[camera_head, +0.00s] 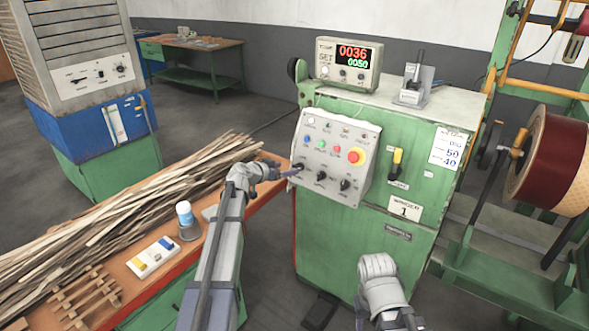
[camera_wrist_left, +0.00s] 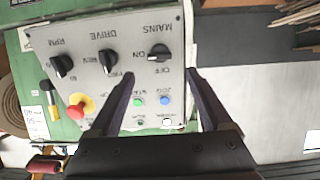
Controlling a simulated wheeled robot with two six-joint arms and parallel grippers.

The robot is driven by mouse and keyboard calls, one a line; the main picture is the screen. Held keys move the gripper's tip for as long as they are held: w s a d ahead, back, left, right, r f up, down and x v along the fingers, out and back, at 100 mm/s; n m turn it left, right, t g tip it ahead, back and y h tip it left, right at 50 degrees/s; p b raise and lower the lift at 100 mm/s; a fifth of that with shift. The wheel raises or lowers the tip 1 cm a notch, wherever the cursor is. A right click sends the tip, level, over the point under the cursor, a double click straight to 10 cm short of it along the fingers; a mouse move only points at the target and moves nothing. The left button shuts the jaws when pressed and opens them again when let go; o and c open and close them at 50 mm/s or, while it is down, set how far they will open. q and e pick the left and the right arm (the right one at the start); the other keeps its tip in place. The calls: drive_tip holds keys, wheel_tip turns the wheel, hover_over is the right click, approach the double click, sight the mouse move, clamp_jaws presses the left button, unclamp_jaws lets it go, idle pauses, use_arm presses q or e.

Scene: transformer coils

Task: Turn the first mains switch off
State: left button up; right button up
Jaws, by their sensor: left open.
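The mains switch (camera_wrist_left: 159,53) is a black knob on the light-grey control panel (camera_head: 329,148) of the green winder. In the left wrist view the panel appears upside down, and the knob's pale mark lies toward ON. My left gripper (camera_wrist_left: 161,75) is open, its dark fingertips just short of the knob and to either side of it, apparently not gripping it. In the head view the left gripper (camera_head: 288,170) is at the panel's lower left and largely hides this knob. My right arm shows at the bottom, but its gripper cannot be made out.
Drive and RPM knobs (camera_head: 345,184) and a red emergency button (camera_head: 355,156) share the panel. A display (camera_head: 348,66) tops the winder, reading 0036 over 0050. An orange bench (camera_head: 262,198) with wood strips (camera_head: 130,200) stands left. A red coil (camera_head: 550,162) is at right.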

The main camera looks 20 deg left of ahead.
sight(297, 167)
use_arm(q)
drive_tip(key=b+x, duration=0.2)
drive_tip(key=x, duration=0.4)
drive_tip(key=shift+f, duration=0.1)
clamp_jaws()
idle(0.5)
